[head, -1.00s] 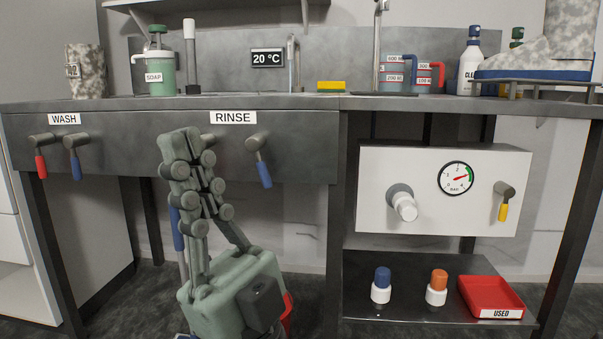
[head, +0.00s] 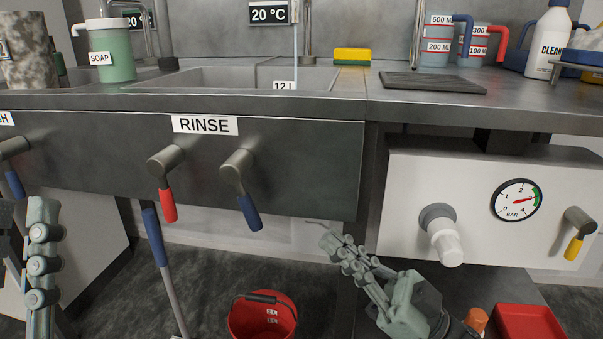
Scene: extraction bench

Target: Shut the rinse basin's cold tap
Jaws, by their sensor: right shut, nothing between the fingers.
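The rinse basin (head: 215,78) is set in the steel bench above the RINSE label. Its cold tap, with a blue lever (head: 249,212), sits on the front panel; the lever hangs down, tilted slightly right. A thin pale vertical line, like a water stream, shows above the basin by the spout (head: 308,35). The red-lever tap (head: 167,204) is just left of the cold tap. My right gripper (head: 331,244) is shut and empty, below and right of the blue lever, apart from it. My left gripper (head: 41,230) is at the lower left edge, partly cut off; its opening is unclear.
A blue-handled pole (head: 155,238) stands below the red lever. A red bucket (head: 262,318) is on the floor below the taps. A white panel with gauge (head: 516,201) and white knob (head: 443,238) is right of my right gripper. Space directly before the blue lever is clear.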

